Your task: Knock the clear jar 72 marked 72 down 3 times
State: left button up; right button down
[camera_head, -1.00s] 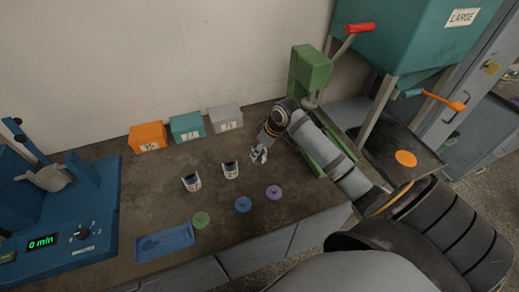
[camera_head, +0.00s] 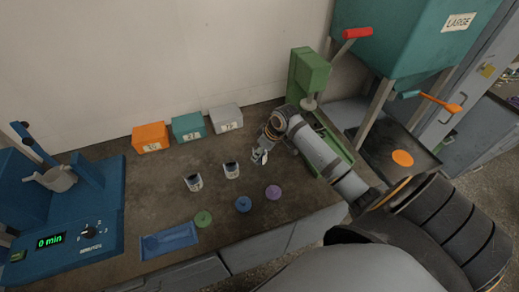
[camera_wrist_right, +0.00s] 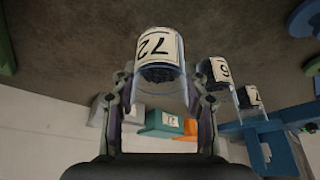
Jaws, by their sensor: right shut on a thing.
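The clear jar marked 72 (camera_wrist_right: 159,50) is between the fingers of my right gripper (camera_wrist_right: 161,88) in the right wrist view. Its white label faces the camera and dark contents show at the label's edge. In the head view my right gripper (camera_head: 263,146) is shut on this jar (camera_head: 260,157), over the bench right of two other jars. Whether the jar's base touches the bench cannot be told. My left gripper is not in view.
Two labelled jars (camera_head: 193,183) (camera_head: 231,170) stand to the left. Green, blue and purple lids (camera_head: 243,204) lie in front. Orange, teal and grey boxes (camera_head: 187,127) line the wall. A green press (camera_head: 305,75) stands right, a blue shaker (camera_head: 75,215) left.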

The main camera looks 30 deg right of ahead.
aim_at(260, 159)
jog(key=shift+r, duration=0.4)
notch_tip(260, 159, down, 4)
jog(key=shift+f+b, duration=0.2)
jog(key=shift+b, duration=1)
jog(key=shift+s+f, duration=0.1)
jog(key=shift+f, duration=0.1)
jog(key=shift+s+a+r, duration=0.1)
jog(key=shift+s+a, duration=0.05)
jog(key=shift+s, duration=0.05)
jog(key=r+p, duration=0.2)
jog(key=p, duration=0.1)
jog(key=r+p, duration=0.2)
jog(key=shift+w, duration=0.25)
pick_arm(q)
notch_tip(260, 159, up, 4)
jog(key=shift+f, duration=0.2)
